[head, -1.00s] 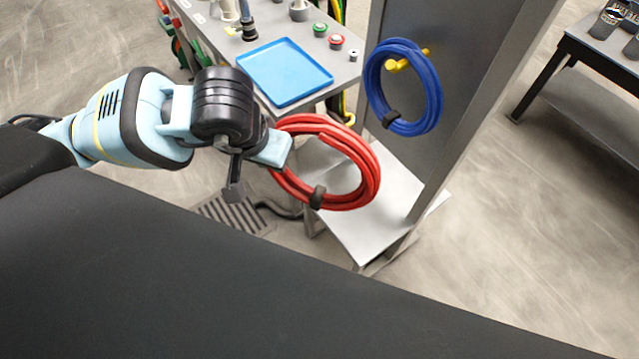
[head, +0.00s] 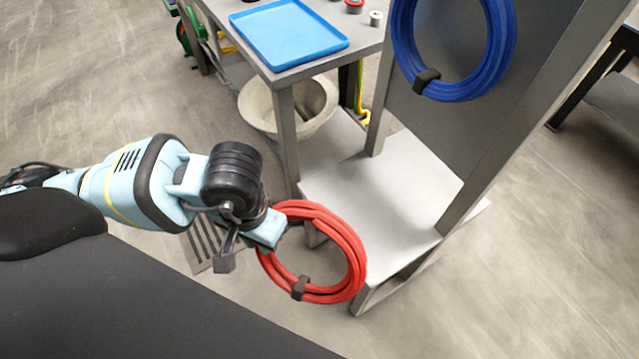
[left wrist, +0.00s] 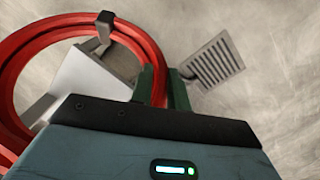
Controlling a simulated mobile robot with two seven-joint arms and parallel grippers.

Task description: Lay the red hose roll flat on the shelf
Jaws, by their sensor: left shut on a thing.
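The red hose roll (head: 350,247) is a coil with a dark strap. My left gripper (head: 276,229) is shut on its left side and holds it tilted, in front of the shelf's near left corner. In the left wrist view the red hose roll (left wrist: 146,42) passes into the fingers of my left gripper (left wrist: 163,85). The shelf (head: 385,190) is a pale flat board low in the grey stand, and its top is bare. The roll overlaps the shelf's near edge in the head view; I cannot tell the height gap. My right gripper is not in view.
A blue hose roll (head: 402,45) hangs on the stand's panel (head: 450,125) above the shelf. A grey post (head: 530,120) rises at the shelf's right. A bench with a blue tray (head: 290,70) stands behind, with a pale bowl (head: 262,108) below. A floor grate (head: 200,246) lies left.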

